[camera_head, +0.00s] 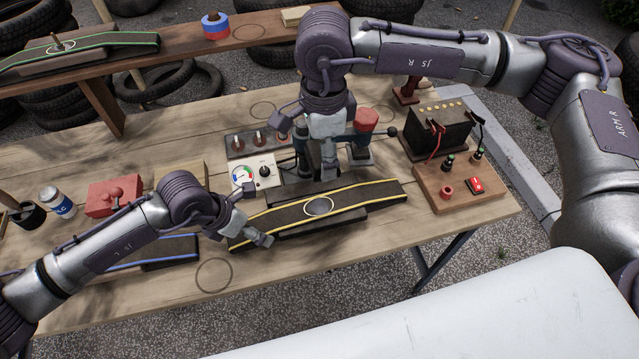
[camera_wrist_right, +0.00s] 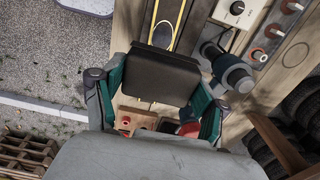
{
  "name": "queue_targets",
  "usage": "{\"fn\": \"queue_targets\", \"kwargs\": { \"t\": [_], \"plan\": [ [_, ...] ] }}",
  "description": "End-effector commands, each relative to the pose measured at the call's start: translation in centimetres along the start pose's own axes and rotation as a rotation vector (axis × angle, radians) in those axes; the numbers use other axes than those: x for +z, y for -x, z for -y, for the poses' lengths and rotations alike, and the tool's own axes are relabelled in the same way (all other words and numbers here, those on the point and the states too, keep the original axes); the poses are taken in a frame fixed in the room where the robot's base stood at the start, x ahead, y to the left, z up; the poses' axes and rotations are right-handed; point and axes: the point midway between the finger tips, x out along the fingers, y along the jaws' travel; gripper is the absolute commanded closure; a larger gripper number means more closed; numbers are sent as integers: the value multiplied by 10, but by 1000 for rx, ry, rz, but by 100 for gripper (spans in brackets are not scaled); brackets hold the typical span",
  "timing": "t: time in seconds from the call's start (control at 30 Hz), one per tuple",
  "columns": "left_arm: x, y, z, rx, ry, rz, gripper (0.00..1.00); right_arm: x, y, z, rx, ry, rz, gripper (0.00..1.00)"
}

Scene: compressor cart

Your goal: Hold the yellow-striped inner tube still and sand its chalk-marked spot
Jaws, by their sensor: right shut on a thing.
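The yellow-striped inner tube (camera_head: 365,196) lies flat along the table front on a dark support. Its chalk-marked spot (camera_head: 319,207), a pale ring around a grey patch, is uncovered in the head view. My right gripper (camera_head: 326,165) is above and just behind the tube. In the right wrist view its teal fingers are shut on a dark block (camera_wrist_right: 160,75), which hides part of the tube (camera_wrist_right: 165,20) from that camera. My left gripper (camera_head: 255,220) is at the tube's left end, its fingers close around or against it; I cannot tell whether it grips.
Behind the tube stand a gauge box (camera_head: 255,171) and a switch panel (camera_head: 262,142). A battery (camera_head: 440,130) and a board with a red switch (camera_head: 476,185) are at the right. A blue-striped strip (camera_head: 150,255) lies left, beneath my left arm. The table front by the drawn circle (camera_head: 213,274) is clear.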

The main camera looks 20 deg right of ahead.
Motion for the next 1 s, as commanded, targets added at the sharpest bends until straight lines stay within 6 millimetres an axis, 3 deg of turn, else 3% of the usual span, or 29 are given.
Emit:
{"fn": "queue_targets", "kwargs": {
  "t": [0.1,0.3,1.0],
  "plan": [
    [-3,-1,-3,5,10,-8,60,-12,-38,3,12,-7,3,55],
    [-4,-1,-3,6,11,-9,60,-30,-83,5,7,-4,-4,55],
    [-4,-2,-4,6,13,-10,60,-34,-132,5,3,-2,-9,55]
  ]
}}
